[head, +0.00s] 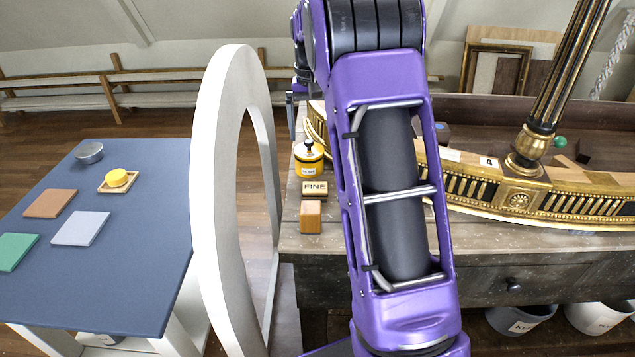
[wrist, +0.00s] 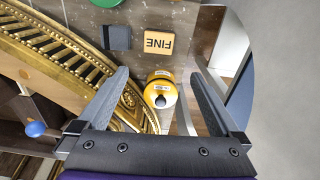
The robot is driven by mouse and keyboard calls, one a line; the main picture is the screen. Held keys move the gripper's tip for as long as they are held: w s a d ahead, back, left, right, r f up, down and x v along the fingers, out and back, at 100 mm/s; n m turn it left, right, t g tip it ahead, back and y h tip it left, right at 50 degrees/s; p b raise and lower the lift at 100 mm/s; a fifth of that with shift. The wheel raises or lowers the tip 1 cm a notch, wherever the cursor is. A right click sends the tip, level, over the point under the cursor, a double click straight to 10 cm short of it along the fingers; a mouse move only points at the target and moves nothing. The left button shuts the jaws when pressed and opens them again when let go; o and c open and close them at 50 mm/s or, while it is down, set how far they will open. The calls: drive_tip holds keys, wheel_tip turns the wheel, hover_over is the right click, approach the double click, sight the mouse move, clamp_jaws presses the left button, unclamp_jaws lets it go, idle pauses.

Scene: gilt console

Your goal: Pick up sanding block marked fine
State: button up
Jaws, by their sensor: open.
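The sanding block marked FINE (head: 315,187) lies on the left end of the wooden bench, with its light label facing up. In the wrist view the FINE block (wrist: 158,43) appears upside down, beyond the fingertips and centred between them. My gripper (wrist: 160,74) is open and empty, its two dark fingers spread wide. A yellow canister with a black knob (wrist: 160,90) shows between the fingers, nearer the palm than the block. Whether the fingers are level with it I cannot tell. In the head view my arm hides much of the bench middle.
The yellow canister (head: 308,158) stands behind the block, and a wooden block (head: 311,217) sits in front. A dark block (wrist: 117,37) lies beside FINE in the wrist view. The gilt carved rail (head: 530,200) runs along the bench. A blue table (head: 130,250) stands left.

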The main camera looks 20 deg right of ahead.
hover_over(315, 187)
wheel_tip(315, 187, down, 11)
drive_tip(key=shift+f, duration=3.25)
drive_tip(key=c, duration=1.3)
wheel_tip(315, 187, up, 10)
drive_tip(key=shift+r, duration=0.1)
drive_tip(key=o, duration=1)
drive_tip(key=c, duration=0.7)
